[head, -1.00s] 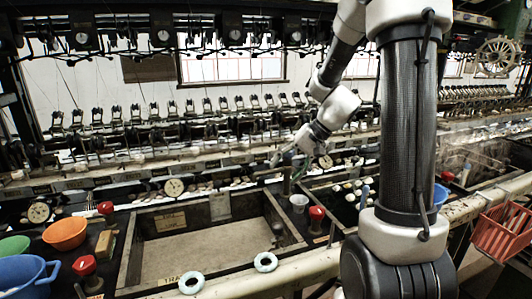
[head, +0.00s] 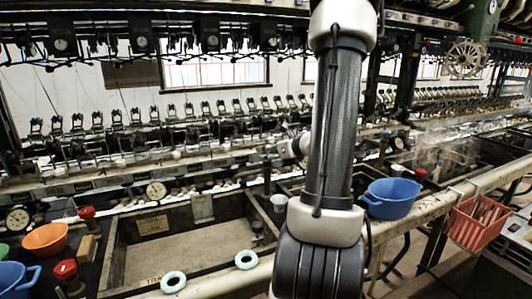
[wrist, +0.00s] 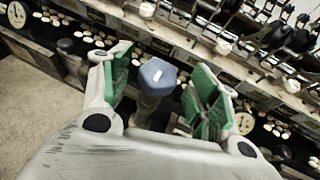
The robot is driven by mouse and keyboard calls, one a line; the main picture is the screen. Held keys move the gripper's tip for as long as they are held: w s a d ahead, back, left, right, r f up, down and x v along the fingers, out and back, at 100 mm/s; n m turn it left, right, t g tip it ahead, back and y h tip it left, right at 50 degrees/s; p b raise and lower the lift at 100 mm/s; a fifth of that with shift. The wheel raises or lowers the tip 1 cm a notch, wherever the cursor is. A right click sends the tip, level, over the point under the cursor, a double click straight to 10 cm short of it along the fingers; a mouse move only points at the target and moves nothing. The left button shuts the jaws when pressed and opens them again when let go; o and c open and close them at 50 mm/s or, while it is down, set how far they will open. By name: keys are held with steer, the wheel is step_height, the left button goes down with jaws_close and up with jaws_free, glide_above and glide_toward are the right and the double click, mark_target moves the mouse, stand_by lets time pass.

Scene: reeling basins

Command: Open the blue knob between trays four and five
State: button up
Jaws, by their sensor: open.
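The blue knob (wrist: 157,76), a faceted grey-blue cap with a white mark on a dark post, stands in the middle of the wrist view. My gripper (wrist: 163,72) is open, with one green-padded finger to the left of the knob and the other to its right. A gap shows on both sides, so the fingers look apart from it. A tray (head: 112,265) with dark wooden walls and a grey floor lies left of my arm.
Red knobs (head: 87,212) stand beside the tray. A blue basin (head: 392,198) is right of my arm, and a red crate (head: 478,222) hangs on the front rail. Reeling machinery fills the back.

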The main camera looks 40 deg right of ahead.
steer(key=shift+x, duration=1.3)
steer(key=shift+c, duration=0.2)
steer(key=c, duration=1)
